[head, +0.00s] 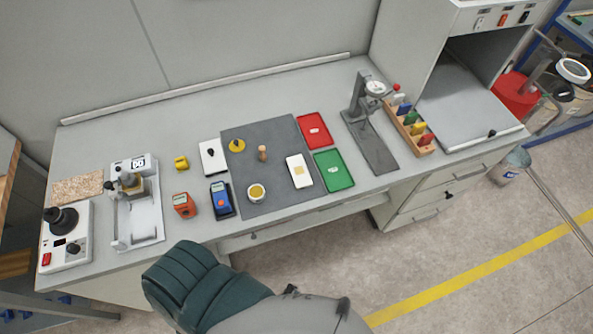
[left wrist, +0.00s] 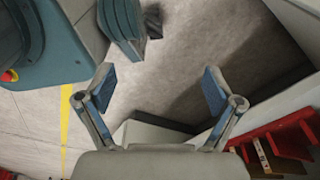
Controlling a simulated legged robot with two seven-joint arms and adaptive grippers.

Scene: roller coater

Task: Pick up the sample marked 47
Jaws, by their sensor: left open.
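No number 47 is readable on anything in either view. A white panel with a yellow square (head: 299,171) lies on the right part of the dark grey mat (head: 275,137) on the workbench. Another white panel with a black knob (head: 210,152) lies at the mat's left edge. A red tray (head: 314,130) and a green tray (head: 333,171) lie right of the mat, each with a small white label too small to read. My left gripper (left wrist: 158,78) is open and empty over the floor in the left wrist view. My right gripper is not in view.
A black-knobbed device (head: 66,231), orange meter (head: 184,205) and blue meter (head: 221,199) stand on the left half. A gauge stand (head: 362,96) and a wooden rack with coloured pieces (head: 409,125) stand right. Red parts (left wrist: 285,145) show low right in the wrist view.

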